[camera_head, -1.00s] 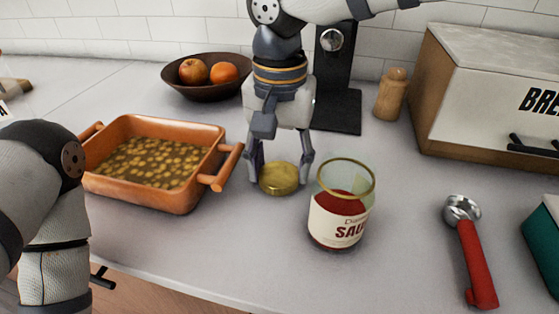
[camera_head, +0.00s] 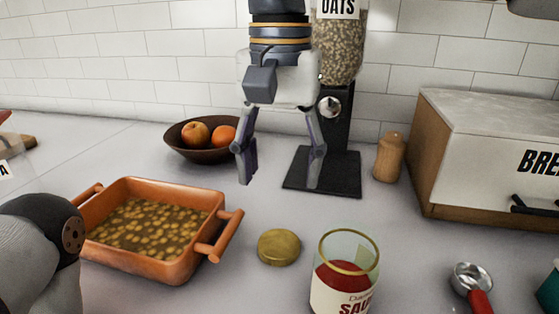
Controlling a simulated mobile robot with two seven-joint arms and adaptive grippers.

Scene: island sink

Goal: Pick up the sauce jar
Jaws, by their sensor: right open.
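The sauce jar (camera_head: 342,286) is glass with red sauce inside and a white label. It stands upright and uncovered on the counter at the lower right of centre, cut by the bottom edge. A round gold lid (camera_head: 279,247) lies flat on the counter to the left of the jar. My right gripper (camera_head: 281,178) points down, open and empty, raised above the counter behind the lid. It is apart from both lid and jar. My left arm shows at the lower left; its gripper is out of view.
An orange baking dish (camera_head: 150,266) of chickpeas sits left. Behind are a fruit bowl (camera_head: 207,152), an oats dispenser (camera_head: 343,150) and a wooden grinder (camera_head: 390,158). A bread box (camera_head: 480,165) and a red-handled scoop (camera_head: 473,282) are right. Counter between lid and dispenser is clear.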

